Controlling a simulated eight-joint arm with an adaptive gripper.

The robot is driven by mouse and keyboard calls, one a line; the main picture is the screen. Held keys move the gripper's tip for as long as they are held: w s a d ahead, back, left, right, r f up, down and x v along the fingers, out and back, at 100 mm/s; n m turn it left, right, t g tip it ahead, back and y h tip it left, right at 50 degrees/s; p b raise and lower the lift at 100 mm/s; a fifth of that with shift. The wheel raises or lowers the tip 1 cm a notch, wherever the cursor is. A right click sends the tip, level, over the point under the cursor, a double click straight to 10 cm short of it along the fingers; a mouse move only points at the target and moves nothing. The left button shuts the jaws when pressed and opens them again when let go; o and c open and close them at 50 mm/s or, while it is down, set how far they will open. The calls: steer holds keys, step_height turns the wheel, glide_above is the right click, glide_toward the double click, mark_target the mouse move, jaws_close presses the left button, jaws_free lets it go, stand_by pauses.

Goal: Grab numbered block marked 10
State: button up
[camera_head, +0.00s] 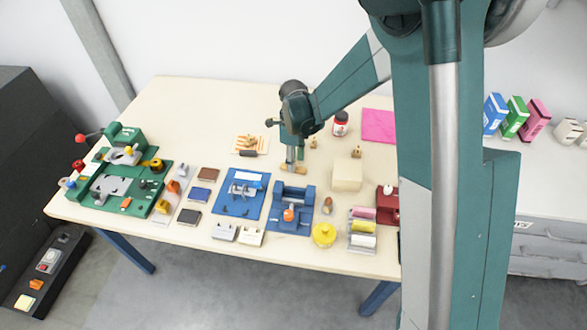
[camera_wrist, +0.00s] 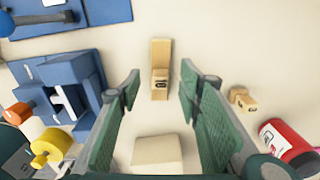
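A small wooden block with a dark mark that looks like 10 (camera_wrist: 160,83) lies near the middle of the wrist view, against a longer tan wooden piece (camera_wrist: 160,52). My gripper (camera_wrist: 160,92) is open, with one finger on each side of this block in the picture and nothing held. In the head view my gripper (camera_head: 291,164) points down over the table, low above tan wood (camera_head: 299,169) that it partly hides. A second small marked wooden block (camera_wrist: 242,99) lies to the right of the right finger; its mark is too small to read.
A plain cream block (camera_wrist: 157,152) sits between the fingers' lower parts in the wrist view. A blue vise-like fixture (camera_head: 290,205) and a blue mat (camera_head: 240,195) are in front. A red jar (camera_head: 340,123) and a pink sheet (camera_head: 379,126) are behind.

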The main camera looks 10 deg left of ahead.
steer(key=shift+f, duration=1.05)
steer(key=c, duration=0.9)
